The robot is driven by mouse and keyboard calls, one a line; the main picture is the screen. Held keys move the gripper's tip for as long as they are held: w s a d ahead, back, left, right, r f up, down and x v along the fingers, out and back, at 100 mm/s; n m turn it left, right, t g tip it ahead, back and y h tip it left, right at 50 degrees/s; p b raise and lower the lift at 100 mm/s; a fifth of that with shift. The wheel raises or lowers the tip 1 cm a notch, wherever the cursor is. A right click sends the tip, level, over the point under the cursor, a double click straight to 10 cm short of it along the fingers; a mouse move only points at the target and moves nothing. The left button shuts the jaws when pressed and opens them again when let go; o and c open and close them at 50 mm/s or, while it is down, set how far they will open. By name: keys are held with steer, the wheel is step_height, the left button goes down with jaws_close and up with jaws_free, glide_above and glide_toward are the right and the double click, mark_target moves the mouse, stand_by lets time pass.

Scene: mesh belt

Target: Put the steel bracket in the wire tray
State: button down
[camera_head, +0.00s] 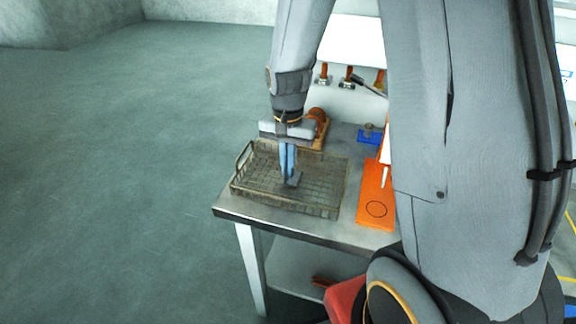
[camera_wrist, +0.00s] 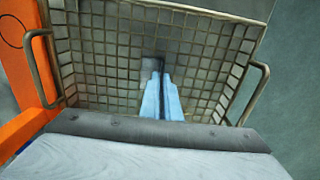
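The wire tray (camera_head: 331,210) is a shallow mesh basket with a raised handle at each end, on the near left part of the steel table. It also fills the wrist view (camera_wrist: 214,52). My gripper (camera_head: 289,175) points down inside the tray, its blue fingers close together. In the wrist view, my gripper (camera_wrist: 160,80) has the small grey steel bracket (camera_wrist: 152,66) between its fingertips. The bracket (camera_head: 295,180) is within the tray's walls, at or just above its mesh floor; I cannot tell whether it touches. The fingers hide part of it.
An orange board (camera_head: 373,212) with a black circle lies right of the tray. An orange-brown device (camera_head: 318,118) stands behind the tray, and a blue block (camera_head: 370,134) sits at the back right. Several orange-handled tools (camera_head: 347,76) are along the back.

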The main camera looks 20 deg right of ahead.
steer(key=c, duration=2)
jaws_free()
step_height(320, 180, up, 12)
steer(key=b, duration=0.3)
steer(key=s+f+n, duration=0.2)
steer(key=s, duration=0.1)
steer(key=s+f+n+t, duration=0.1)
steer(key=s+f+n, duration=0.1)
steer(key=s+f, duration=0.1)
steer(key=s+f+n, duration=0.3)
steer(key=s, duration=0.1)
steer(key=shift+s+d, duration=0.3)
steer(key=shift+s, duration=0.1)
steer(key=shift+s, duration=0.1)
